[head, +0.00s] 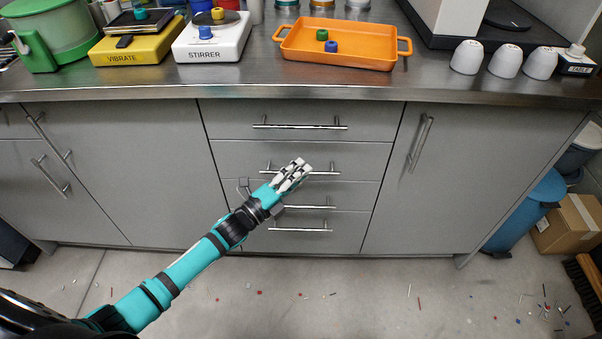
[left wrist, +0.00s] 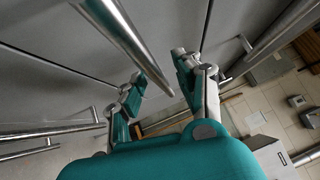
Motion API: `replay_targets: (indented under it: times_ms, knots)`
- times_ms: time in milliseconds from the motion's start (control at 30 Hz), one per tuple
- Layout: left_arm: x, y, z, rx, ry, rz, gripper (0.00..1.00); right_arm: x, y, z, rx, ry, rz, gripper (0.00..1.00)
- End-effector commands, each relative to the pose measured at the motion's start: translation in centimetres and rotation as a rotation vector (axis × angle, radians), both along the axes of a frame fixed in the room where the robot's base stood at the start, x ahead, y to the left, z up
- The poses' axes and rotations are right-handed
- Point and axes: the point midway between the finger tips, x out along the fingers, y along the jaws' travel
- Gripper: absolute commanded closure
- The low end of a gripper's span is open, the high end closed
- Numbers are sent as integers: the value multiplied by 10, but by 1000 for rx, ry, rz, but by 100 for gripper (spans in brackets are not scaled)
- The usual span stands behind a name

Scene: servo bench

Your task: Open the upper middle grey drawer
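A stack of grey drawers stands in the middle of the bench front in the head view, each with a horizontal metal bar handle. The second drawer from the top (head: 235,158) looks shut; its handle (head: 325,173) is partly hidden by my left gripper (head: 296,174). My left gripper is in front of this handle, fingers pointing up and right. In the left wrist view the fingers of the gripper (left wrist: 160,78) are apart, with a metal bar (left wrist: 128,45) showing between them. I cannot tell whether they touch it. My right gripper is not in view.
The top drawer (head: 230,118) with its handle (head: 300,127) is just above. Cabinet doors flank the stack, the right one (head: 470,180) with a slanted handle (head: 420,143). An orange tray (head: 345,55) stands on the bench top. The floor in front is mostly clear, with small scraps.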

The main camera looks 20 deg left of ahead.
Motion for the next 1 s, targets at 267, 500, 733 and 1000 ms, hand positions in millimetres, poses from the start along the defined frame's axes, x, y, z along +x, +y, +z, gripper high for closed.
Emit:
replay_targets:
  times_ms: [267,500,733,1000]
  knots:
    - [6,-4,1,0,0,0,66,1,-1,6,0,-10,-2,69]
    - [6,-3,1,0,0,0,83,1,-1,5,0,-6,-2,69]
    - [6,-3,1,1,0,0,100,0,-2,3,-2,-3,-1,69]
    - [5,-3,0,2,2,1,100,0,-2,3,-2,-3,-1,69]
